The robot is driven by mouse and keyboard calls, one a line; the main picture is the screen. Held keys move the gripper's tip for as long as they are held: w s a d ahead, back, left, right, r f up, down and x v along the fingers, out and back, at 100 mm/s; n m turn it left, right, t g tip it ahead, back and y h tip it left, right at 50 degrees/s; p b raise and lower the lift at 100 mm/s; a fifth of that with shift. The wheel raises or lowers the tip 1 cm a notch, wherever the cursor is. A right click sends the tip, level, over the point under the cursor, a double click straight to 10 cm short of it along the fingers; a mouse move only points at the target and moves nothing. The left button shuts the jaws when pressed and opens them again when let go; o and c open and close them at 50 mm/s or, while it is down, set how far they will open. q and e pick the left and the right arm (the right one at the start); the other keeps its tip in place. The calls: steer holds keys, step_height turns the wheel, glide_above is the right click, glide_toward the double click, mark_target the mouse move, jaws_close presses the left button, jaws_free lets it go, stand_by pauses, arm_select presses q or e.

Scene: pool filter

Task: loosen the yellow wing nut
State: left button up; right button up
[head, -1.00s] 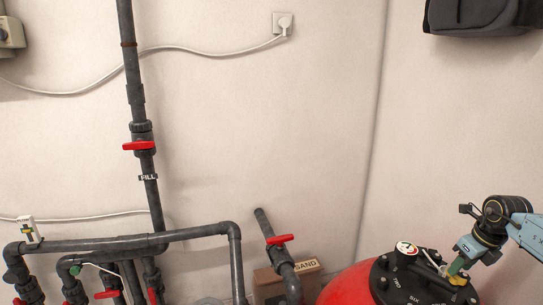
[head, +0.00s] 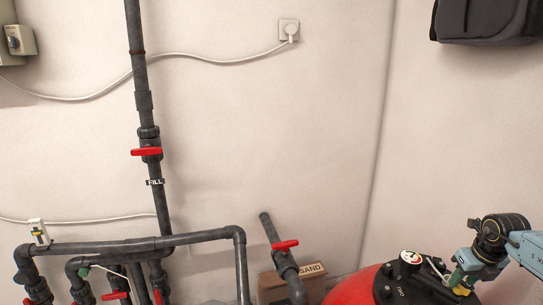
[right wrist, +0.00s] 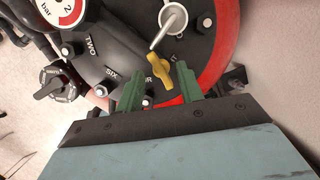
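The yellow wing nut (right wrist: 160,68) is in the right wrist view, beside a metal rod on the black lid of the red filter tank. In the head view the yellow wing nut (head: 461,290) is small at the lower right, partly hidden by my gripper. My right gripper (right wrist: 158,74) has its two green fingers apart, one on each side of the wing nut near their tips. I see gaps between the nut and the fingers; exact depth is unclear. In the head view my right gripper (head: 459,279) comes down from the right over the lid. My left gripper is not in view.
A pressure gauge (right wrist: 62,10) and a black knob (right wrist: 58,84) are near the lid's left side. Bolts (right wrist: 101,91) ring the lid. Grey pipes with red valve handles (head: 285,246) stand left of the red tank (head: 352,290). The wall behind is mostly clear.

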steer(key=shift+b+x, duration=0.4)
steer(key=shift+x, duration=0.4)
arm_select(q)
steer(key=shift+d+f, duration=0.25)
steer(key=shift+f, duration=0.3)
arm_select(e)
steer(key=shift+s, duration=0.15)
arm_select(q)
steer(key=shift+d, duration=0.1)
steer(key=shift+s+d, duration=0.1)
arm_select(e)
jaws_close()
